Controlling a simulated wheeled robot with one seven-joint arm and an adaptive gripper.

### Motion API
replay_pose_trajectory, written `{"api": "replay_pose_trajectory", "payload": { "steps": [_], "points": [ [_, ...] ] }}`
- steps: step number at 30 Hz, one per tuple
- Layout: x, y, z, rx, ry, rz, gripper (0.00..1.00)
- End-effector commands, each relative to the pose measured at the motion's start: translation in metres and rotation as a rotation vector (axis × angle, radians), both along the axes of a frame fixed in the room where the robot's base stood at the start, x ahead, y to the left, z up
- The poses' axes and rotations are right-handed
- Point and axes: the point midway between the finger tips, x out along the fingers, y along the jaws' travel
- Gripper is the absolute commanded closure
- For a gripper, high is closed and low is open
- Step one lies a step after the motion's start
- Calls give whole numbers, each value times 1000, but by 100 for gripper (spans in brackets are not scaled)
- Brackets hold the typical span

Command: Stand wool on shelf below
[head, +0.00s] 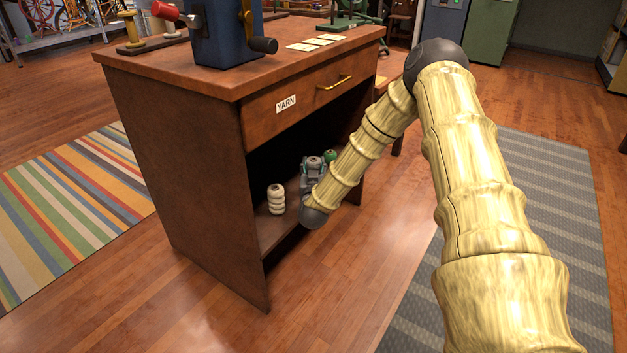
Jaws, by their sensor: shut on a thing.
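The wooden cabinet's open lower shelf (270,232) lies below a drawer labelled YARN. My gripper (322,163) is inside this opening, low over the shelf toward its right side. It is shut on a green wool (331,156), mostly hidden behind the gripper. Only a small rounded green part shows, so I cannot tell whether it is upright or touches the shelf board. A cream ringed wool (276,198) stands upright on the shelf to the left of my gripper, apart from it.
The cabinet's left side panel (185,180) and the drawer (300,103) with a brass handle bound the opening. A blue hand-cranked machine (225,35) and pale cards (310,44) are on top. A striped rug (75,205) lies left. The shelf's front left is bare.

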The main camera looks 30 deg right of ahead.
Motion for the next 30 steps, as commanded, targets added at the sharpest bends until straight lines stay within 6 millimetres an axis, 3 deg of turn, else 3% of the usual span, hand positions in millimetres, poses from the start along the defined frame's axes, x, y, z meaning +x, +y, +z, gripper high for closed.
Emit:
{"api": "replay_pose_trajectory", "payload": {
  "steps": [12,25,26,28,30],
  "points": [
    [0,0,-35,1,1,0,75],
    [0,0,-37,-1,1,0,75],
    [0,0,-37,-1,1,0,54],
    [0,0,-37,-1,1,0,41],
    [0,0,-37,0,0,0,38]
  ]
}}
